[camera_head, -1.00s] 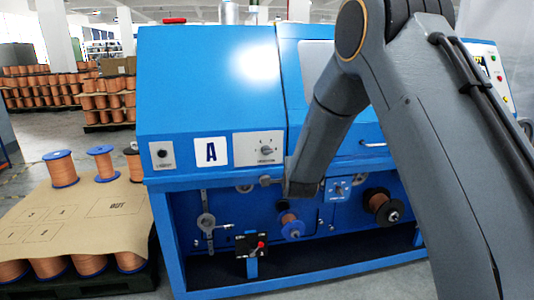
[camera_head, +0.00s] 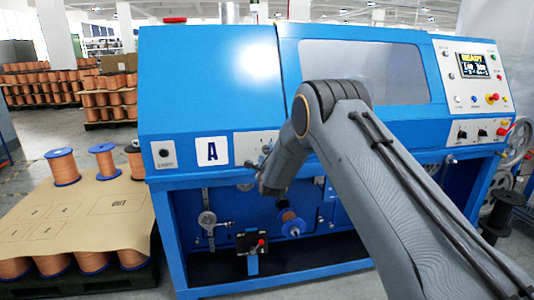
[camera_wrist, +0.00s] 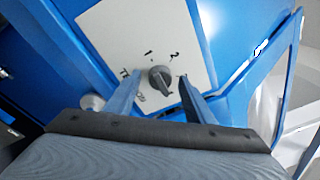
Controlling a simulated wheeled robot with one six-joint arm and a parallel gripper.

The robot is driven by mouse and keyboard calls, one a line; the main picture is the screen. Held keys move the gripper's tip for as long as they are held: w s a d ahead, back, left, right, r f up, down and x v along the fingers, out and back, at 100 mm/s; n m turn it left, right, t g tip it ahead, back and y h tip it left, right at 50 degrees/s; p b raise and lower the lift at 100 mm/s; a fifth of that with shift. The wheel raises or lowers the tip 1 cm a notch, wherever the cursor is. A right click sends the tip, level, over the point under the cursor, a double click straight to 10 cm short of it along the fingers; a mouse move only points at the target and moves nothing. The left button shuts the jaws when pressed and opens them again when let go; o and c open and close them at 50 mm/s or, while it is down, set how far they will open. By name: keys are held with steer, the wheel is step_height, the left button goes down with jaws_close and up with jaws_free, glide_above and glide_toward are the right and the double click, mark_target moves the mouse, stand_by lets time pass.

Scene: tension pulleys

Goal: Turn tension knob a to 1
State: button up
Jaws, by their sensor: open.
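Tension knob a, a dark grey round knob with a raised grip bar (camera_wrist: 160,79), sits on a white plate (camera_wrist: 112,28). Marks 1 and 2 show above it in the wrist view. I cannot tell clearly which mark the knob points at. My gripper (camera_wrist: 159,84) is open, with one finger on each side of the knob and visible gaps between. My gripper (camera_head: 254,166) is at the plate's lower edge there.
The blue machine (camera_head: 210,80) fills the middle, with a small white switch plate (camera_head: 164,154) left of the label. Below are a lever with a red knob (camera_head: 261,243) and a spool (camera_head: 290,224). A control panel (camera_head: 478,85) is at right. A pallet with spools (camera_head: 62,167) stands left.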

steer(key=shift+w, duration=0.3)
steer(key=c, duration=1.1)
